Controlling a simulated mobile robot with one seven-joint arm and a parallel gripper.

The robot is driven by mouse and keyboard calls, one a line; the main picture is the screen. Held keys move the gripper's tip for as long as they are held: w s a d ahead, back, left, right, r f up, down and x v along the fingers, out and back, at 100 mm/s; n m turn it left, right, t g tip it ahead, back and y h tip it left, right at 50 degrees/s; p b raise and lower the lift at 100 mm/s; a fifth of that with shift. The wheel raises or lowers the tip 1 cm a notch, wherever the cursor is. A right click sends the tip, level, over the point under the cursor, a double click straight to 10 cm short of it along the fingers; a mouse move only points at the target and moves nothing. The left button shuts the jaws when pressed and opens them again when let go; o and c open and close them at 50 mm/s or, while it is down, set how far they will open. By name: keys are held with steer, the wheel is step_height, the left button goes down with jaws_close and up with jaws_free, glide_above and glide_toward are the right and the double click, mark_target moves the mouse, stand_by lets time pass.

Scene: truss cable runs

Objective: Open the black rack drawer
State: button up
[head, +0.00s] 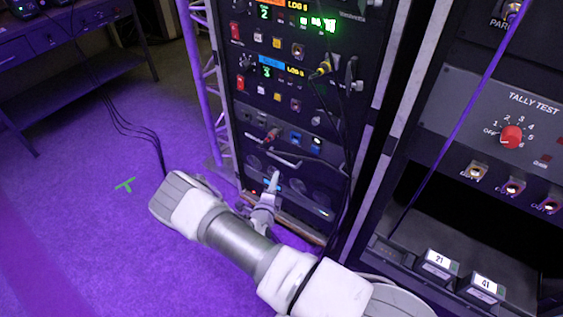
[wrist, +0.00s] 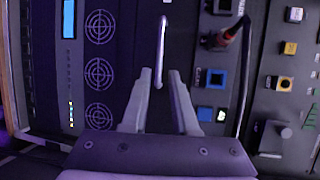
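The black rack drawer (wrist: 190,45) is a dark panel in the lower part of the rack, and its face looks flush with its neighbours. Its light bar handle (wrist: 161,40) runs up and down in the wrist view. In the head view the handle (head: 286,161) lies just above my gripper (head: 273,178). In the wrist view my gripper (wrist: 160,72) is open, with one finger on each side of the handle's lower end. I cannot tell whether the fingers touch it.
A panel with round vents (wrist: 99,72) adjoins the drawer, and a jack panel with a red plug (wrist: 225,38) and cable is on its other side. A second rack with a tally test panel (head: 510,125) stands at right. Purple floor (head: 85,210) is open at left.

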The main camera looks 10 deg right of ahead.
mark_target(281, 160)
steer(key=b+x, duration=0.2)
steer(key=x, duration=0.9)
steer(key=shift+w+d+f, duration=0.1)
steer(key=shift+w+d, duration=0.05)
steer(key=shift+w, duration=0.15)
steer(key=shift+c, duration=0.2)
jaws_close()
stand_by(0.7)
